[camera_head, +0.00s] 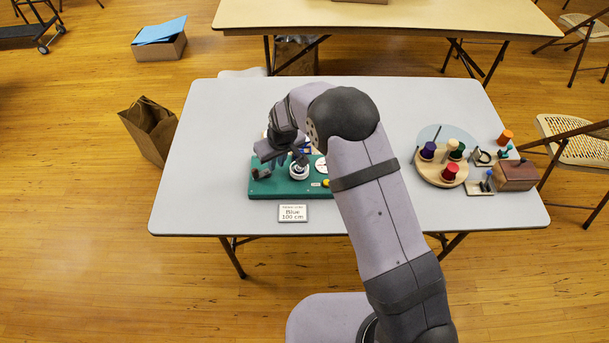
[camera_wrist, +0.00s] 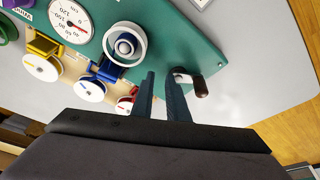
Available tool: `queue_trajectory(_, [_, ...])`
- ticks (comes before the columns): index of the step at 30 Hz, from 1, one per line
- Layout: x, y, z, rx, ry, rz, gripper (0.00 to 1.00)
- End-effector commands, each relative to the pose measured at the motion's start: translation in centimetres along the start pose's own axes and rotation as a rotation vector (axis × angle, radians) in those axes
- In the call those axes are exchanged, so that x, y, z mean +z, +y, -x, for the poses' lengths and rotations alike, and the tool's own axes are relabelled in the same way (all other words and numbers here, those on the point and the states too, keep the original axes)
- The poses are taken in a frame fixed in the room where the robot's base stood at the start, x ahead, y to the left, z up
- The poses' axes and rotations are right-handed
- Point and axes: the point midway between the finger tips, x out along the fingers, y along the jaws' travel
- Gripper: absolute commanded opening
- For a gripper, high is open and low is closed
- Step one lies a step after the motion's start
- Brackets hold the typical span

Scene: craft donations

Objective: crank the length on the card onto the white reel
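A crank with a brown knob (camera_wrist: 200,88) is on the board to the right of my fingers. My gripper (camera_wrist: 160,78) is open and empty, its two fingers a small gap apart, between the reel and the crank. The card (camera_head: 292,213) in front of the board reads "Blue 100 cm". A round dial (camera_wrist: 70,20) with a red needle is beside the reel; I cannot read its value surely.
Spools in yellow (camera_wrist: 42,66), blue (camera_wrist: 91,91) and red (camera_wrist: 124,105) holders line the board's edge. A wooden turntable (camera_head: 428,172) with coloured spools and a brown box (camera_head: 516,175) stand to the right. The table's left part is clear.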

Motion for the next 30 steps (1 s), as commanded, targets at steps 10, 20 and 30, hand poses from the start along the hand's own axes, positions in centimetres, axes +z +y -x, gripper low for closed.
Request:
queue_trajectory(10, [-0.4,0.0,1.3,0.000,0.001,0.000,0.14])
queue_trajectory(20, [-1.3,0.0,4.1,0.000,0.001,0.000,0.14])
queue_trajectory(30, [-2.2,0.0,6.8,0.000,0.000,0.000,0.14])
